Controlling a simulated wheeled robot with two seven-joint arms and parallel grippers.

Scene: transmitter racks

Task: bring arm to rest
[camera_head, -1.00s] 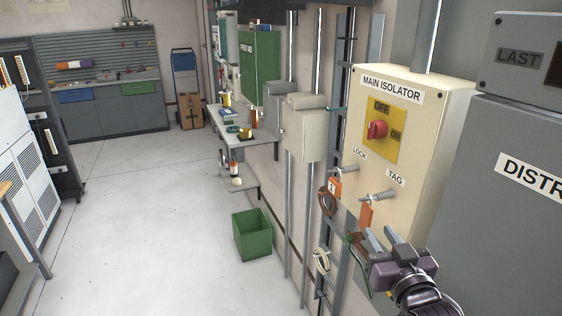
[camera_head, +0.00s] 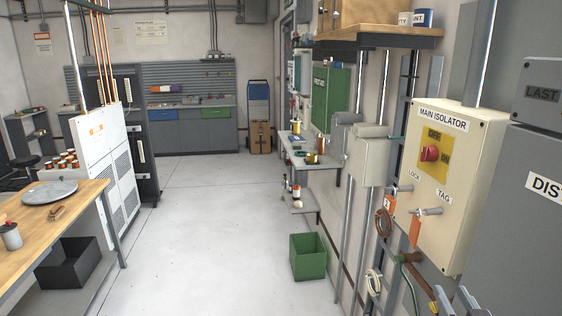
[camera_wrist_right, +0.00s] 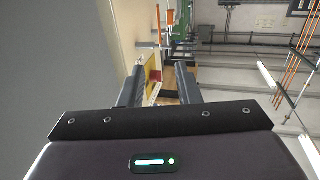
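My right gripper (camera_head: 451,301) shows only by its fingertips at the bottom right edge of the head view, below the cream main isolator box (camera_head: 452,215). In the right wrist view the two fingers of my right gripper (camera_wrist_right: 160,78) stand apart, with nothing held between them. The red isolator switch (camera_head: 429,153) sits on its yellow plate, which also shows beyond the fingers in the wrist view. My left gripper is not in view.
Orange tags (camera_head: 415,231) hang by the lock and tag pegs. A grey cabinet (camera_head: 530,240) stands close at the right. A green bin (camera_head: 308,258) is on the floor. A wooden table (camera_head: 85,205) stands at the left. The middle floor is clear.

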